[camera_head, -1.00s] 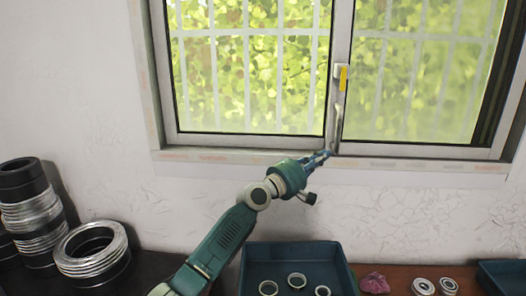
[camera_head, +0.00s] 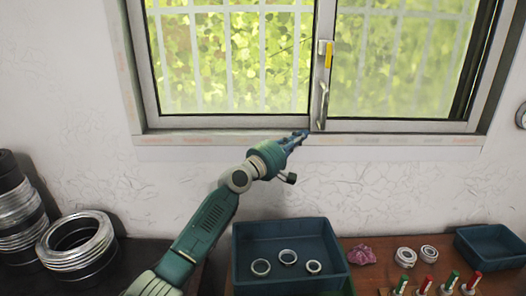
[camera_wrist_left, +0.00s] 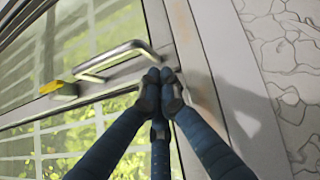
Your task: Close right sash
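The right sash (camera_head: 398,122) is a light-framed window pane with a dark vertical strip along its right side. Its silver handle (camera_head: 322,104) stands upright on the meeting stile, below a yellow latch (camera_head: 329,55). My left gripper (camera_head: 305,133) is just left of the handle's lower end, near the sill. In the left wrist view its blue fingers (camera_wrist_left: 161,82) have their tips together, with nothing seen between them. The handle (camera_wrist_left: 113,59) lies just beyond the tips there; I cannot tell whether they touch. My right gripper is out of view.
Below the window, a dark blue tray (camera_head: 240,264) holds metal rings. A pink cloth (camera_head: 361,255), bearings (camera_head: 405,256), several markers (camera_head: 450,283) and a second blue tray (camera_head: 492,244) are to the right. Stacked rings (camera_head: 77,248) stand at the left. The wall beneath the sill is clear.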

